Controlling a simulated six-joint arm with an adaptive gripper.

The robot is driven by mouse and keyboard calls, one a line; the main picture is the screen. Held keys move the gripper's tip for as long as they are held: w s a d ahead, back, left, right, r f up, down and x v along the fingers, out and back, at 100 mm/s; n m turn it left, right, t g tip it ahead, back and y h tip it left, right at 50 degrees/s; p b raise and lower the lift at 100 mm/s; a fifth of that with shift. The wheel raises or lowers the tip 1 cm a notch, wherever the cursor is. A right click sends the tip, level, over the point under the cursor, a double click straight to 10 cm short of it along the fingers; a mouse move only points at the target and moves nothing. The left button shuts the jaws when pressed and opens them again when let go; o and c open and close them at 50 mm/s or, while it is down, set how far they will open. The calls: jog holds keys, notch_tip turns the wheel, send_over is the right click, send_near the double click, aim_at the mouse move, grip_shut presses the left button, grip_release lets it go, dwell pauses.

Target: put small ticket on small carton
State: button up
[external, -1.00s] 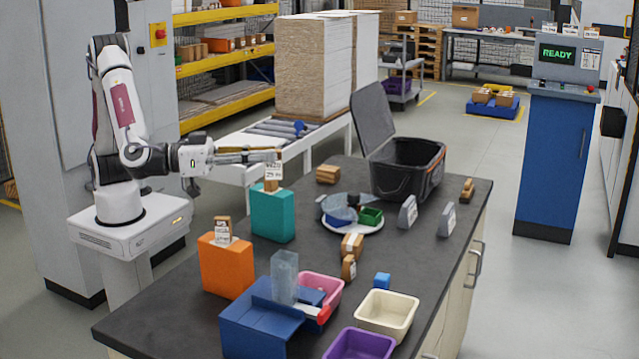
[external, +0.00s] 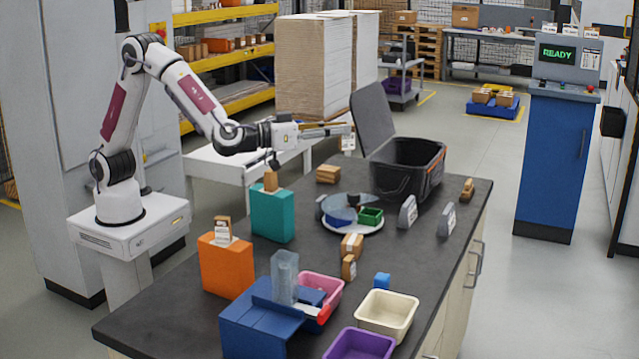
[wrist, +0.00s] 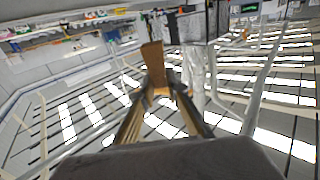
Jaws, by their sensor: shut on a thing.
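My gripper (external: 346,129) reaches out level above the far part of the table, its fingers pointing right. It is shut on a small white ticket (external: 348,143), which hangs below the fingertips, clear of the table. In the wrist view the fingers (wrist: 161,92) close around a thin tan piece (wrist: 153,60), likely the held ticket. Small brown cartons stand on the table: one with a white strip (external: 351,245), one in front of it (external: 348,268), and one at the right (external: 467,188). I cannot tell which is the task's small carton.
A teal block (external: 272,213) and an orange block (external: 227,266) each hold a brown piece on top. A round tray (external: 350,228), grey stands (external: 408,212), an open black bin (external: 405,180) and coloured trays (external: 388,312) occupy the table. The far left tabletop is partly clear.

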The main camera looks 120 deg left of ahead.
send_over(344, 241)
notch_tip(344, 241, down, 18)
jog(key=shift+a+g+y, duration=0.15)
jog(key=shift+g+y, duration=0.15)
jog(key=shift+y, duration=0.1)
jog(key=shift+f, duration=0.1)
jog(key=shift+f, duration=3.1)
jog(key=shift+f, duration=1.85)
jog(key=shift+f, duration=0.2)
